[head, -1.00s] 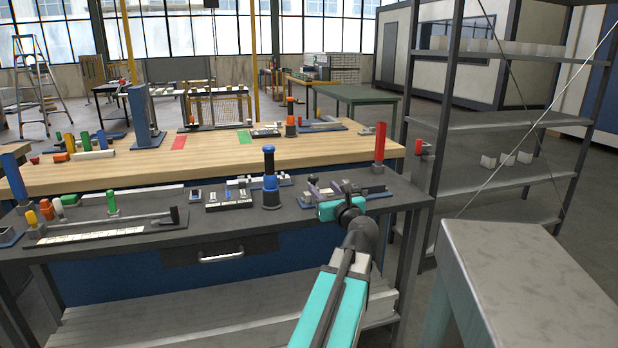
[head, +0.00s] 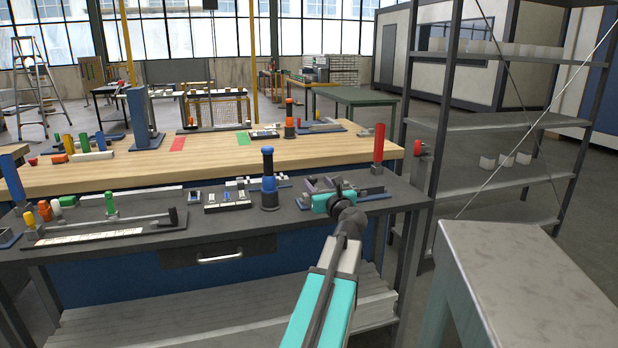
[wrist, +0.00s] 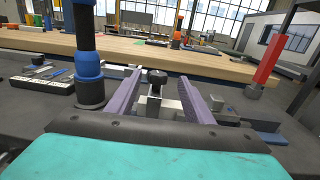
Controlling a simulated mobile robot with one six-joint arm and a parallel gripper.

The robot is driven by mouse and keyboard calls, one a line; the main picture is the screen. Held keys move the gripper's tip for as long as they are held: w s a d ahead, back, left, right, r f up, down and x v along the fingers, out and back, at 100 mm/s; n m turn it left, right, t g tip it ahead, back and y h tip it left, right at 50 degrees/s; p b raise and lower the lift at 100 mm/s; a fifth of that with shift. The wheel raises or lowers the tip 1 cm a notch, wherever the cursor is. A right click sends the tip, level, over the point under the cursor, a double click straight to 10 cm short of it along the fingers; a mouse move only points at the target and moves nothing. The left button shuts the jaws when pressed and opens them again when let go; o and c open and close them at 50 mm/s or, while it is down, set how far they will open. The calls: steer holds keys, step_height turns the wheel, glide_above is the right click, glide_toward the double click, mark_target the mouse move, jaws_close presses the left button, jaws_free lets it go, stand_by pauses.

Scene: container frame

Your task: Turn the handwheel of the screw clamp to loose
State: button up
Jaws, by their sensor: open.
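The screw clamp, a grey metal block on a blue base plate (head: 372,195), sits at the right end of the dark bench. My gripper (wrist: 160,88) is open, with one finger on each side of the handwheel in the picture. I cannot tell whether either finger touches it. In the head view my gripper (head: 325,185) is at the clamp, and its body and wrist hide part of the clamp and the handwheel.
A blue and black post (head: 268,180) stands close on the left. A tray of small parts (head: 228,201) lies beyond it. A red cylinder (head: 379,142) stands upright behind the clamp to the right. A grey table (head: 530,270) is at the front right.

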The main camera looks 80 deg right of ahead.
steer(key=shift+x, duration=4.4)
steer(key=shift+c, duration=0.2)
